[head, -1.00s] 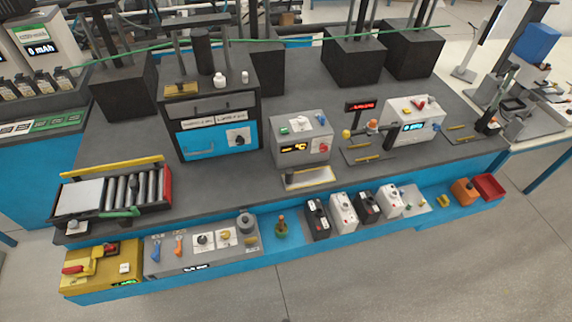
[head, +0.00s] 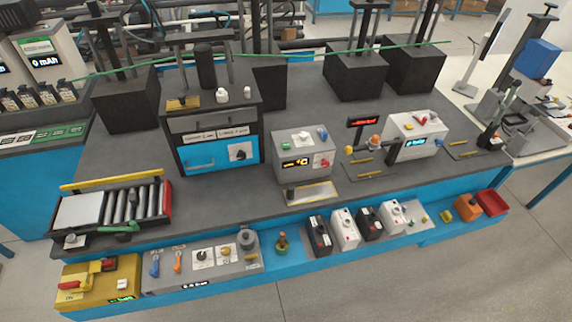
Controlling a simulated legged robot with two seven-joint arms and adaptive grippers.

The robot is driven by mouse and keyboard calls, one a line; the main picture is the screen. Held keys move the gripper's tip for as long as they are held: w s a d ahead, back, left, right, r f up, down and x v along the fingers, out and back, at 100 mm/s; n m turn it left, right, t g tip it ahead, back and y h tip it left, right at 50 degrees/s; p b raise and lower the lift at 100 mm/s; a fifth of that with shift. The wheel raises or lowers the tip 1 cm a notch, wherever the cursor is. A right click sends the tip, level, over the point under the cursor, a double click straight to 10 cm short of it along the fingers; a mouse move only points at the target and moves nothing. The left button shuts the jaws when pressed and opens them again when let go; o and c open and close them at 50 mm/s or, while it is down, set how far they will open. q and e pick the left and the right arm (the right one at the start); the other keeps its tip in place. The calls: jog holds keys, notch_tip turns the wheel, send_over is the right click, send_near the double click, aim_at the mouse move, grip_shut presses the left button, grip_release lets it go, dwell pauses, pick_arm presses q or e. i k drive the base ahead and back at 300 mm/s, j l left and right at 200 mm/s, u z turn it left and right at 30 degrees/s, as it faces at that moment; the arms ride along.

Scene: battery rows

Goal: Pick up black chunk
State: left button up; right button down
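I cannot tell which thing is the black chunk. A small dark piece (head: 291,194) sits at the left end of a pale yellow-edged plate (head: 312,193) in front of the grey temperature box (head: 303,153). Two black box-shaped units (head: 319,237) and (head: 369,224) stand in the blue front tray, alternating with white units (head: 345,230). A black cylinder (head: 205,66) stands on top of the blue-fronted oven (head: 208,150). Neither of my grippers shows in the head view.
A roller conveyor (head: 125,202) and a grey control panel (head: 205,264) fill the left front. Large black blocks (head: 357,78) stand at the back. A red bin (head: 489,193) is at the right end. Grey tabletop is clear between the conveyor and temperature box.

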aim_at(134, 198)
jog(key=u, duration=1.5)
